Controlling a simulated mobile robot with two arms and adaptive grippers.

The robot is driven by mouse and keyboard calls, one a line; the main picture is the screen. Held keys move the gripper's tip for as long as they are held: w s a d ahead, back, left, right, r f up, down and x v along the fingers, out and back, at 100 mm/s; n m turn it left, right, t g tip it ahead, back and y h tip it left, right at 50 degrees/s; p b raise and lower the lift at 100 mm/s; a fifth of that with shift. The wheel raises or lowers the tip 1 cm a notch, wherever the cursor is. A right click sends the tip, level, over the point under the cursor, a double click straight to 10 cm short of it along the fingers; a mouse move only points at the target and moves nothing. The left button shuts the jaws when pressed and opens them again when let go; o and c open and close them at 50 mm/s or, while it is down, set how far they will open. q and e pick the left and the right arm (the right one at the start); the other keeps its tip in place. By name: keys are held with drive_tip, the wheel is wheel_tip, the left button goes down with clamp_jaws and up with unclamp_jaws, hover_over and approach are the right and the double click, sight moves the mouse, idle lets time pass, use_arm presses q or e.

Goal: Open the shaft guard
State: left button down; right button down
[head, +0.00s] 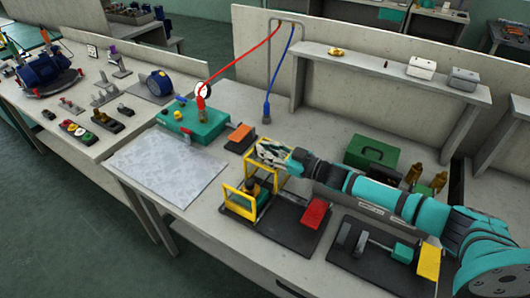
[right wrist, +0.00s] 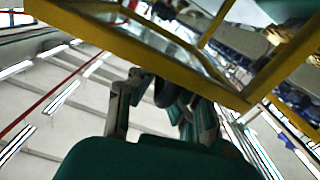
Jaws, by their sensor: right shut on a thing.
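The shaft guard has a yellow frame (head: 239,210) with clear panels and sits on a dark base plate (head: 283,233) in the head view. One yellow frame section stands raised behind the low section, around my right gripper (head: 270,154). In the right wrist view a yellow bar of the guard (right wrist: 190,78) crosses close in front of my right gripper (right wrist: 165,92), which is shut on it. The exact contact is partly hidden by the bar. A dark part with an orange-brown top shows inside the low section. My left gripper is not in view.
A red block (head: 315,213) lies on the same base plate. A green case (head: 372,151) and brass parts (head: 413,174) stand behind my right arm. Another dark plate with grey and teal parts (head: 378,248) is in front. A grey sheet (head: 168,163) lies flat at left.

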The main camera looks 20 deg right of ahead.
drive_tip(key=c, duration=1.5)
unclamp_jaws()
drive_tip(key=shift+a, duration=0.1)
drive_tip(key=shift+o, duration=0.6)
drive_tip(key=shift+s+d+f, duration=0.3)
drive_tip(key=shift+s+f, duration=0.05)
drive_tip(key=shift+s, duration=0.1)
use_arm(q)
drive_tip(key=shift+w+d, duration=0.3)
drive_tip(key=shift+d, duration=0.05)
use_arm(e)
drive_tip(key=v, duration=1)
drive_tip(key=shift+s+d+r, duration=0.25)
drive_tip(key=shift+d+r, duration=0.05)
drive_tip(key=shift+r, duration=0.05)
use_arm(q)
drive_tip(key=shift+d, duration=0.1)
use_arm(e)
drive_tip(key=shift+s+d+r, duration=0.1)
drive_tip(key=shift+s, duration=0.05)
